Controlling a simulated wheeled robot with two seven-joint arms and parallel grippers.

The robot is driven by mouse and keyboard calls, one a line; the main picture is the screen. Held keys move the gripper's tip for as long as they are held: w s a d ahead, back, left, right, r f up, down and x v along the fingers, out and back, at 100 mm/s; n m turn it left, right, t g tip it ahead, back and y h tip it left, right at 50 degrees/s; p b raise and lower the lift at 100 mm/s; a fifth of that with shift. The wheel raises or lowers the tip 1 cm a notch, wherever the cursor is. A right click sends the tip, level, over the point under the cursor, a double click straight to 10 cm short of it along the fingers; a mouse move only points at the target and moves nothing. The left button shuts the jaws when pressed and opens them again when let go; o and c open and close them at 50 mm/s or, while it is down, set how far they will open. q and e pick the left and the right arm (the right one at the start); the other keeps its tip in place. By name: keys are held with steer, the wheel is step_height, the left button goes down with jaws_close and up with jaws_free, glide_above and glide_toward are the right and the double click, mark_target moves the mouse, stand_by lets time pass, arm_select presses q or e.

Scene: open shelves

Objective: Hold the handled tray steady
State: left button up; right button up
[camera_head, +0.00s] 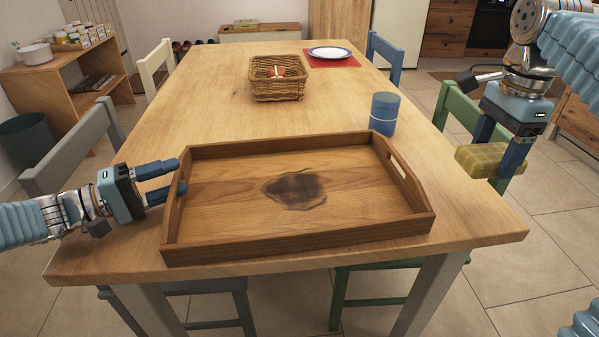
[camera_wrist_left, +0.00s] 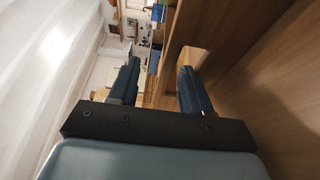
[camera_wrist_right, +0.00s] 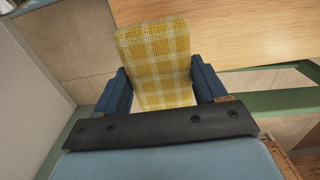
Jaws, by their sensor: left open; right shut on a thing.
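The wooden handled tray (camera_head: 230,205) lies flat near the table's front edge, with a dark stain (camera_head: 295,189) on its floor. Its right end wall has a handle slot; its left end wall is beside my left gripper (camera_head: 158,180). That gripper is open, its fingers at the tray's left end; I cannot tell whether they touch it. The tray's wall also shows in the left wrist view (camera_wrist_left: 240,65). My right gripper (camera_head: 497,160) is shut on a yellow checked sponge or cloth (camera_wrist_right: 158,62), held in the air right of the tray, beyond the table edge.
On the wooden table (camera_head: 200,107) stand a blue cup (camera_head: 384,113) just behind the tray's right corner, a wicker basket (camera_head: 278,88) and a plate (camera_head: 329,52) on a red mat. Chairs surround the table; a green one (camera_head: 462,110) is near my right gripper.

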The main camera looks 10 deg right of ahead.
arm_select(q)
steer(key=shift+f, duration=0.6)
steer(key=c, duration=0.5)
steer(key=shift+o, duration=0.5)
